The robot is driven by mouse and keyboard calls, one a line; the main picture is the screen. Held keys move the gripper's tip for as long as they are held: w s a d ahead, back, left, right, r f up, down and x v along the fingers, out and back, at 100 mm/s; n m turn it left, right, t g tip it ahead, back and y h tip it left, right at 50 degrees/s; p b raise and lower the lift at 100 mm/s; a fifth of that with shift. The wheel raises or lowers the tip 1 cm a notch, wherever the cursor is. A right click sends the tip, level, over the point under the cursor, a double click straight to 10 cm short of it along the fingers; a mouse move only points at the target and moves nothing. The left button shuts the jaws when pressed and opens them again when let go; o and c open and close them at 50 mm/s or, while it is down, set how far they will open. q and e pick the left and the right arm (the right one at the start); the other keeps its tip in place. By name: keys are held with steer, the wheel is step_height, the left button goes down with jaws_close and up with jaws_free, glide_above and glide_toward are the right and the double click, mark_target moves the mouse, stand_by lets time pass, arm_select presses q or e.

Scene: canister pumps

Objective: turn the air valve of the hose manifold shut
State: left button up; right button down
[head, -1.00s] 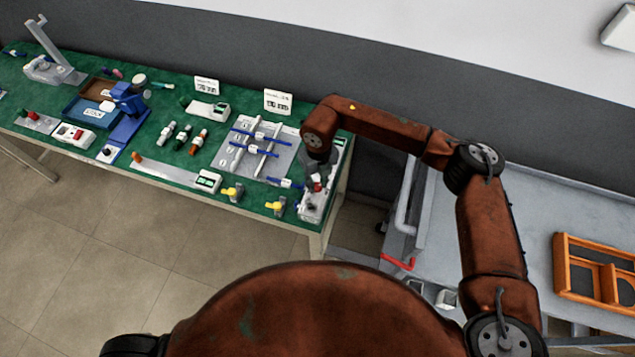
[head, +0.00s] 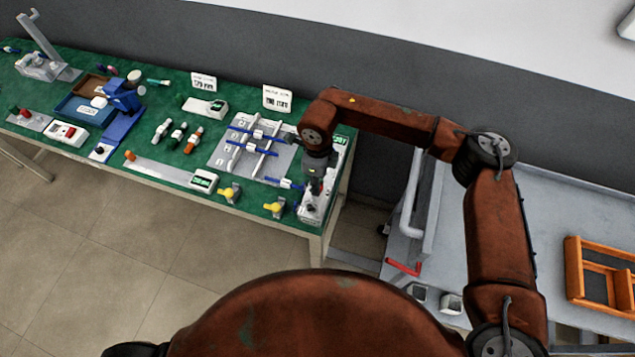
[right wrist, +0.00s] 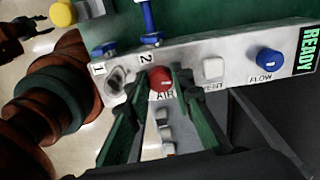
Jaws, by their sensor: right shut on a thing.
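The hose manifold (right wrist: 200,68) is a pale panel at the right end of the green bench; it also shows in the head view (head: 314,207). Its air valve is a red knob (right wrist: 160,80) above the label AIR. My right gripper (right wrist: 160,74) has one green finger on each side of the red knob and is shut on it. In the head view my right gripper (head: 318,186) points down at the manifold and hides the knob. The manifold's display reads READY (right wrist: 307,50).
Beside the knob are a white VENT button (right wrist: 213,68) and a blue FLOW knob (right wrist: 270,61). Ports 1 and 2 lie to its left, with a blue hose end (right wrist: 149,17) near port 2. A grey cart (head: 448,215) stands right of the bench.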

steer(key=shift+n, duration=0.7)
steer(key=c, duration=2)
jaws_free()
steer(key=shift+d, duration=0.1)
steer(key=shift+o, duration=0.2)
step_height(320, 180, up, 12)
steer(key=shift+w, duration=0.15)
